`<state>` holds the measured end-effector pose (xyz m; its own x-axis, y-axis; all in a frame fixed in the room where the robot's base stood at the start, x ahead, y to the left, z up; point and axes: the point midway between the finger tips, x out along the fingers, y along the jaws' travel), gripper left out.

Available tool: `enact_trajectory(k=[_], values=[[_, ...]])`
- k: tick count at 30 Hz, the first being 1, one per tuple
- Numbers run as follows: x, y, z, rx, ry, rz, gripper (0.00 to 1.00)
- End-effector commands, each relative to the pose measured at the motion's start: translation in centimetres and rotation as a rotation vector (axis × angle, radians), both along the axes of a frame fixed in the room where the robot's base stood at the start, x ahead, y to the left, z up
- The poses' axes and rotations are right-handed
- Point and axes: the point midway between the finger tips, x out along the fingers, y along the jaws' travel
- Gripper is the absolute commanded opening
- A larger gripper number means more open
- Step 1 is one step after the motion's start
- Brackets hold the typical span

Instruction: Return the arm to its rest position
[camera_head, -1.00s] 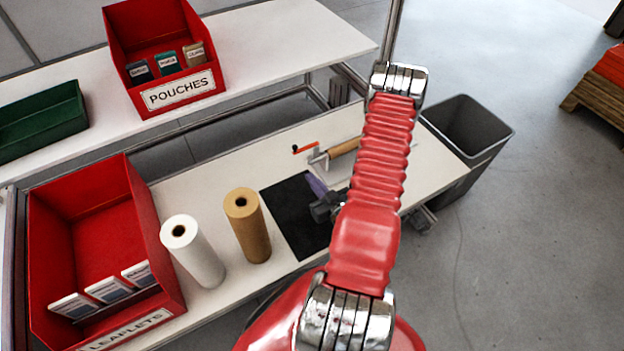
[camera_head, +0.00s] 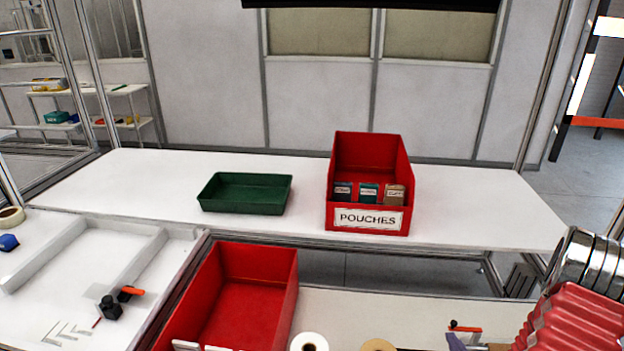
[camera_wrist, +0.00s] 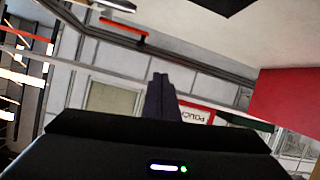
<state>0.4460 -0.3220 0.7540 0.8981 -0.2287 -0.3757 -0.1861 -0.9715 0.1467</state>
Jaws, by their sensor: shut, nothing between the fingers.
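My gripper (camera_wrist: 162,97) shows in the wrist view as a dark pair of fingers, shut with nothing between them. It is in the air, and the picture there is tilted. In the head view only part of my red ribbed arm shows in the lower right corner. My gripper itself is outside that view.
A red POUCHES bin (camera_head: 370,145) with several small packs and an empty green tray (camera_head: 245,179) stand on the white shelf (camera_head: 130,185). Another red bin (camera_head: 285,270) stands lower, near two rolls. A white worktop (camera_head: 50,325) with a black clamp is at left.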

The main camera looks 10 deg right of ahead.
Motion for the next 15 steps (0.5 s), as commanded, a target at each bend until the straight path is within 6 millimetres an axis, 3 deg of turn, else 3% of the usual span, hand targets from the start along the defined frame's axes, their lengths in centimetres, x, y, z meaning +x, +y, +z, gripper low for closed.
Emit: enact_trajectory(k=[6, 15], values=[[2.5, 0.6, 3.2, -0.043, 0.093, 0.022, 0.0], [4.7, 2.2, 7.8, -0.077, 0.206, 0.024, 0.0]])
